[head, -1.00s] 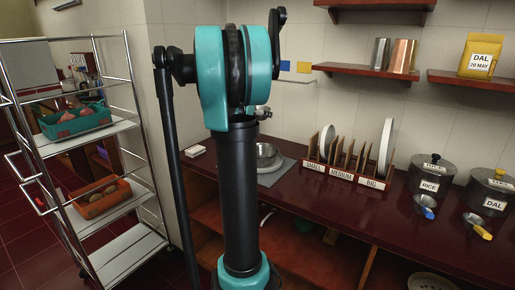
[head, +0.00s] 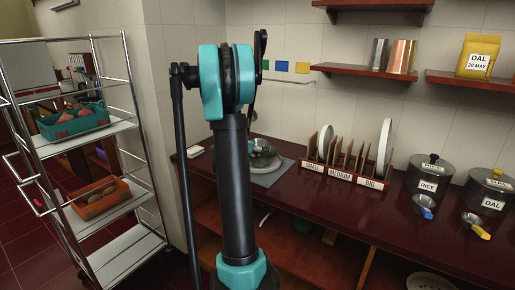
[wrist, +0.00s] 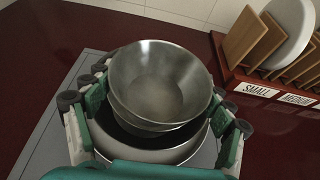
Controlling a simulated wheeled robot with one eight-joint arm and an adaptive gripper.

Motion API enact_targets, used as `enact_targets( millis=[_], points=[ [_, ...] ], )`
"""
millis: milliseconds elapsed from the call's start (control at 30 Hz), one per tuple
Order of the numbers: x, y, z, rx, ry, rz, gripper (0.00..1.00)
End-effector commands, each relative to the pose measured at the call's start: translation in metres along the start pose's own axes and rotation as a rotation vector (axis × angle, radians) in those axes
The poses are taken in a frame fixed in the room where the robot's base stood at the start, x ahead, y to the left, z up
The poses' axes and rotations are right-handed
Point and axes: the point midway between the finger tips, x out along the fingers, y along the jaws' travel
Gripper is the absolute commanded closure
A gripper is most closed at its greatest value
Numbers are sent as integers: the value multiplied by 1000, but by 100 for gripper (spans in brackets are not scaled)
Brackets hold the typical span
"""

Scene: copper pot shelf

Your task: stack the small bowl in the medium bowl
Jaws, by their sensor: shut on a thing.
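The small steel bowl (wrist: 160,80) is between the fingers of my gripper (wrist: 160,103) in the wrist view, open side up. My gripper is shut on it, with green finger pads at its left and right sides. Directly below is a wider bowl, apparently the medium bowl (wrist: 150,155), with a pale rim and dark interior. The small bowl overlaps its opening; I cannot tell whether they touch. In the head view the bowls (head: 264,158) sit on the grey mat at the counter's left end, and my arm hides part of them.
The grey mat (head: 276,177) lies on the dark red counter (head: 330,208). A wooden plate rack (head: 342,177) with white plates stands right of it. Pots labelled RICE (head: 427,177) and DAL (head: 489,194) are further right. A metal shelf trolley (head: 128,195) stands at left.

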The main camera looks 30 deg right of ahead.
Motion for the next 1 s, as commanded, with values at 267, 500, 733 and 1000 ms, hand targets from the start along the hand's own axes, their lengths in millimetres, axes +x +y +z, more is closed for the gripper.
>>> enact_targets(
  millis=[267, 500, 733, 1000],
  points=[
    [0, 0, -1, 0, 0, 0, 68],
    [3, 0, -7, 0, 0, 0, 68],
    [5, 0, -12, 0, 0, 0, 68],
    [5, 0, -12, 0, 0, 0, 0]
  ],
)
